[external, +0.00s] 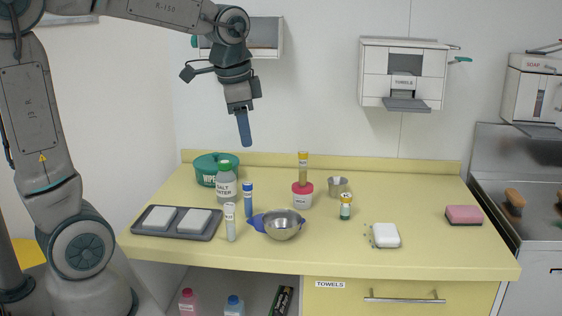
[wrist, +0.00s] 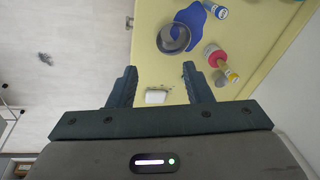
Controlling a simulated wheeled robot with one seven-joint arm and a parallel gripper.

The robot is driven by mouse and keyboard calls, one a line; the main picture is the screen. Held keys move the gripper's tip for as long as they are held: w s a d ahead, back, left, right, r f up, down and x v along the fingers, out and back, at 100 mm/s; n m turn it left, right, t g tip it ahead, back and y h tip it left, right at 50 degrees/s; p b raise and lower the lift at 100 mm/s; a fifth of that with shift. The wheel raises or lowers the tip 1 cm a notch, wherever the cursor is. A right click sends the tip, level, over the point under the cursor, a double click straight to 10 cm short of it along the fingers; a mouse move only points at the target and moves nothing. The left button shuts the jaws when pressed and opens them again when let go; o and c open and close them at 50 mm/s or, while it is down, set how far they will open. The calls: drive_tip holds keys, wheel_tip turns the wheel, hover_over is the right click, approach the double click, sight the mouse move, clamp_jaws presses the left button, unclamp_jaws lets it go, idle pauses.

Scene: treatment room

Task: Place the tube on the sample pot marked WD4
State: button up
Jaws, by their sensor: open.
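A yellow tube with a pale label band (external: 303,168) stands upright on the red lid of a white sample pot (external: 302,201). The pot's label is too small to read. In the wrist view, the yellow tube (wrist: 231,74) and the red-lidded pot (wrist: 213,52) are at the right. A blue tube with a white band (external: 248,202) and a white tube (external: 231,223) stand left of the metal bowl. My gripper (external: 245,143) hangs high above the back left of the counter, apart from everything. In the wrist view it is open and empty (wrist: 159,67).
A metal bowl (external: 283,231) with blue cloth beside it is mid-counter. A salt water bottle (external: 227,185), green tub (external: 204,167) and grey tray (external: 154,231) are left. A small green-labelled bottle (external: 345,208), metal cup (external: 338,187) and white block (external: 385,236) are right. The counter's right is mostly clear.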

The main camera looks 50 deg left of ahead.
drive_tip(key=s+d+f+n+t, duration=0.1)
drive_tip(key=s+f+n, duration=0.4)
drive_tip(key=s, duration=0.8)
drive_tip(key=shift+d+f+n+h, duration=0.2)
drive_tip(key=shift+f+n+h, duration=0.2)
drive_tip(key=shift+f, duration=0.25)
